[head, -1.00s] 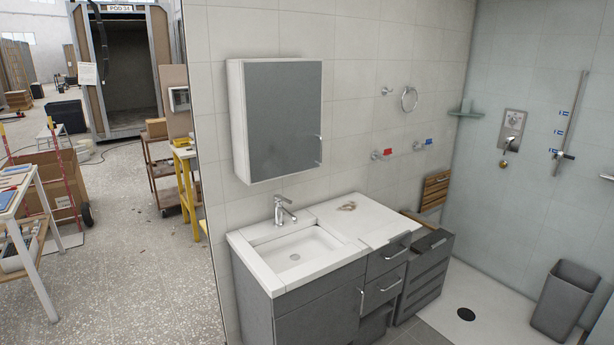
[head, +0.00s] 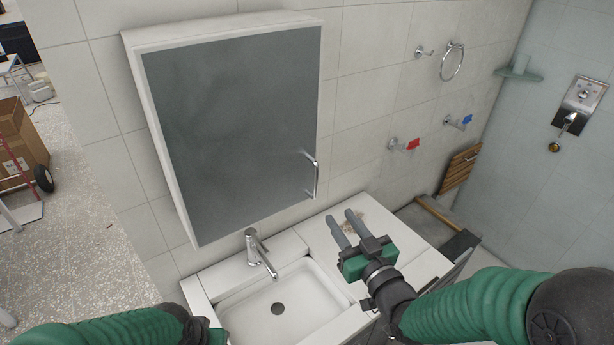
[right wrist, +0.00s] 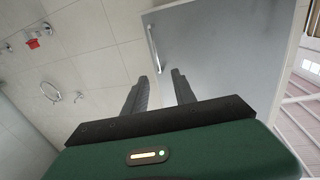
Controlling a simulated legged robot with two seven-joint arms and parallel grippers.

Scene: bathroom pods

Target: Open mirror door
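The mirror door (head: 235,120) is a grey panel on a white wall cabinet (head: 157,140) above the sink. It is closed. Its metal handle (head: 315,176) is a vertical bar near the lower right edge. My right gripper (head: 342,223) is below and slightly right of the handle, above the counter, with its two fingers apart and nothing between them. In the right wrist view the fingers (right wrist: 160,92) point up toward the handle (right wrist: 154,48), without touching it. My left arm (head: 110,332) shows at the bottom left; its fingers are out of view.
The sink (head: 285,305) with its faucet (head: 260,252) lies below the cabinet. Red (head: 412,144) and blue (head: 465,120) valves and a ring (head: 453,62) stick out from the wall at right.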

